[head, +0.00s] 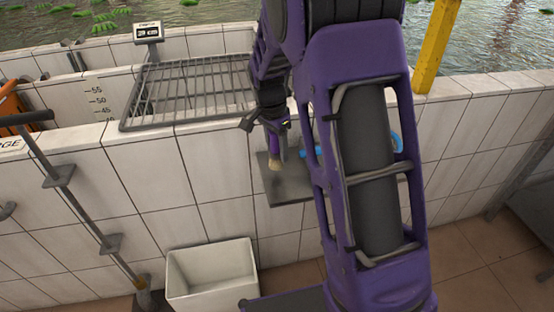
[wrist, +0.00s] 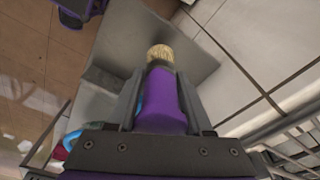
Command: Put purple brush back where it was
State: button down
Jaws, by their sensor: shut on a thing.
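The purple brush (wrist: 164,98) is held between the two fingers of my gripper (wrist: 160,95) in the wrist view, with its pale bristles pointing away from the palm. In the head view the purple brush (head: 274,150) hangs bristles down from my gripper (head: 271,125), in front of a grey metal shelf (head: 290,193) on the tiled wall. The shelf also shows beyond the bristles in the wrist view (wrist: 200,65). I cannot tell whether the bristles touch it. My arm hides the right part of the shelf.
A wire rack (head: 190,90) lies on the tiled wall top, with a small display (head: 148,32) behind it. A white bin (head: 212,275) stands on the floor below. A blue item (head: 397,143) shows partly behind my arm. A yellow post (head: 435,45) rises at the right.

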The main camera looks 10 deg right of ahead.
aim_at(277, 158)
jog(key=shift+f, duration=1.6)
jog(key=shift+f, duration=0.1)
jog(key=shift+c, duration=1.5)
grip_release()
jog(key=r, duration=0.4)
jog(key=a+r+p, duration=0.1)
jog(key=r, duration=0.7)
jog(key=shift+s+a+p, duration=0.15)
jog(key=shift+s+p, duration=0.15)
jog(key=shift+s, duration=0.05)
